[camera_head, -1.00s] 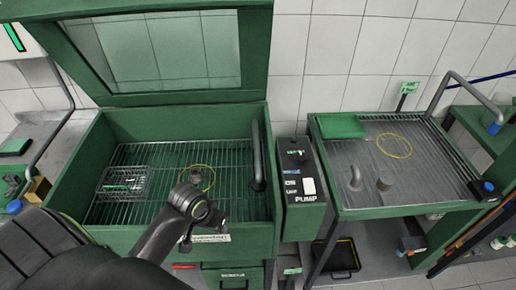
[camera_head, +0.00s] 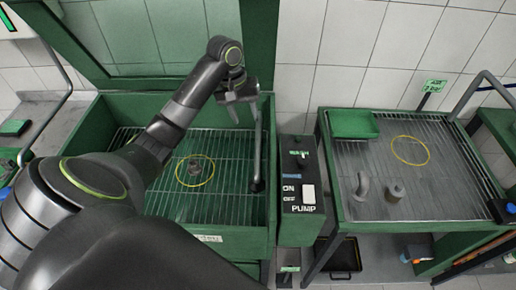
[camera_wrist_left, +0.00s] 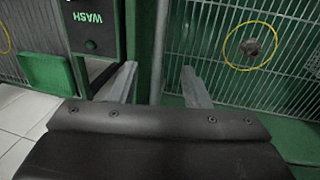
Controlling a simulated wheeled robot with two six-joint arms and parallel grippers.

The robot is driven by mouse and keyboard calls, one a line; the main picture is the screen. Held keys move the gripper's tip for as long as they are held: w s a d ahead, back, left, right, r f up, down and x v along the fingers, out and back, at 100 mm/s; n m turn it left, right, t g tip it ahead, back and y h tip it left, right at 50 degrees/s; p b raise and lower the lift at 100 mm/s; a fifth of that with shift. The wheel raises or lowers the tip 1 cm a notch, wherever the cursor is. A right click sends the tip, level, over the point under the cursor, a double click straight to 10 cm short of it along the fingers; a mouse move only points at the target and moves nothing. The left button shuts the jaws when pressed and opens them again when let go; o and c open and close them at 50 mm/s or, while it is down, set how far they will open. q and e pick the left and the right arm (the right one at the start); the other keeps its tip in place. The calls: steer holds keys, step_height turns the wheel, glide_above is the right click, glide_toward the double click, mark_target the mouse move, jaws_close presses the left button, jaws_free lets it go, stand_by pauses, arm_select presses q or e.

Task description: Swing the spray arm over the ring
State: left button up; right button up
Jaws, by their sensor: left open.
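The spray arm (camera_head: 258,150) is a grey tube standing along the right inner wall of the green wash tank (camera_head: 236,243). The yellow ring (camera_head: 195,171) lies on the tank's wire grid, left of the spray arm, with a small dark part inside it. The ring also shows in the left wrist view (camera_wrist_left: 229,58). My left gripper (camera_head: 244,112) is open beside the upper end of the spray arm. I cannot tell whether it touches the tube. Its two fingers (camera_wrist_left: 160,88) are apart in the left wrist view. My right gripper is not in view.
The pump box (camera_head: 302,215) with its switches stands right of the tank. Beyond it is a table (camera_head: 380,221) with a green tray (camera_head: 353,124) and another yellow ring (camera_head: 410,150). The tank's raised lid (camera_head: 258,50) stands behind my gripper.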

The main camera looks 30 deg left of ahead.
mark_target(257, 153)
arm_select(q)
steer(key=d+f, duration=0.1)
steer(key=f, duration=0.4)
steer(key=w+f, duration=0.1)
steer(key=f, duration=0.4)
steer(key=d+f+p, duration=0.1)
steer(key=f, duration=0.5)
steer(key=shift+w+d, duration=0.3)
steer(key=shift+d, duration=0.05)
steer(key=shift+c, duration=0.4)
jaws_close()
